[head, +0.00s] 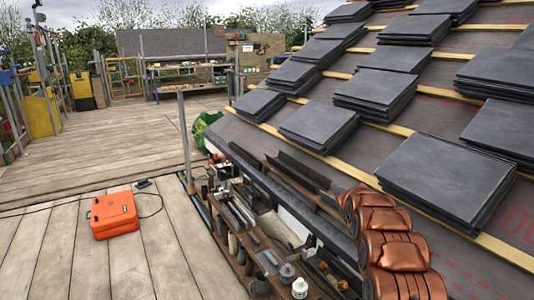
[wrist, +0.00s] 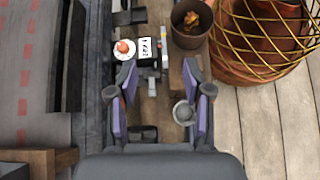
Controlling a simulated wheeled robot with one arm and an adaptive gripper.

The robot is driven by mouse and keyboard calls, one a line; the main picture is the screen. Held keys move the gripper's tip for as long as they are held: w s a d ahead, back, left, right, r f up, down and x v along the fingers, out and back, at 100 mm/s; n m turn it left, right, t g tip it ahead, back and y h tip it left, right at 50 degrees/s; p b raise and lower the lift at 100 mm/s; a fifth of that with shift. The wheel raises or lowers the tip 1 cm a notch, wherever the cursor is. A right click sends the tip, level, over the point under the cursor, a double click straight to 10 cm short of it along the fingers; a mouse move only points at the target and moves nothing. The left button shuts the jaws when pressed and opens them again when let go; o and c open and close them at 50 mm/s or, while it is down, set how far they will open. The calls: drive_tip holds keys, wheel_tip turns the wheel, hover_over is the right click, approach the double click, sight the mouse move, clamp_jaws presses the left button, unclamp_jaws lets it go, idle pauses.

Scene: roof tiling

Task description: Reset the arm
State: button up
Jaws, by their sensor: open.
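My gripper (wrist: 160,95) shows in the wrist view with its two purple-padded fingers spread apart. Nothing is held between them. Below it runs a narrow wooden work surface with small items on it, among them a white plate with an orange-red thing (wrist: 124,49) and a black-and-white box (wrist: 150,50). A round grey thing (wrist: 183,112) is close by the right finger; I cannot tell whether it touches. My arm and gripper do not show in the head view.
Stacks of dark slates (head: 445,175) lie on the battened roof at right. Copper-coloured rolls (head: 393,250) stand at its lower edge beside a cluttered tool bench (head: 245,230). An orange case (head: 113,215) is on the plank deck, mostly clear. A wire basket (wrist: 265,40) stands right of my gripper.

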drive_tip(key=s+a+r+m+t+y+p, duration=0.1)
drive_tip(key=s+a+r+p, duration=0.25)
drive_tip(key=r, duration=0.45)
drive_tip(key=s+a+r+t+y+p, duration=0.1)
drive_tip(key=s+a+r+t+p, duration=0.25)
drive_tip(key=r, duration=0.55)
drive_tip(key=s+a+r+m+g+p, duration=0.1)
drive_tip(key=s+a+r+p, duration=0.25)
drive_tip(key=s+r, duration=0.35)
drive_tip(key=s+a+r+m+t+y+p, duration=0.1)
drive_tip(key=s+a+r+p, duration=0.3)
drive_tip(key=s, duration=0.5)
drive_tip(key=s+a+r+m+t+y+p, duration=0.2)
drive_tip(key=s+a+r+p, duration=0.3)
drive_tip(key=s+r, duration=0.3)
drive_tip(key=shift+s+p, duration=0.85)
drive_tip(key=shift+r+t, duration=0.1)
drive_tip(key=shift+t, duration=0.15)
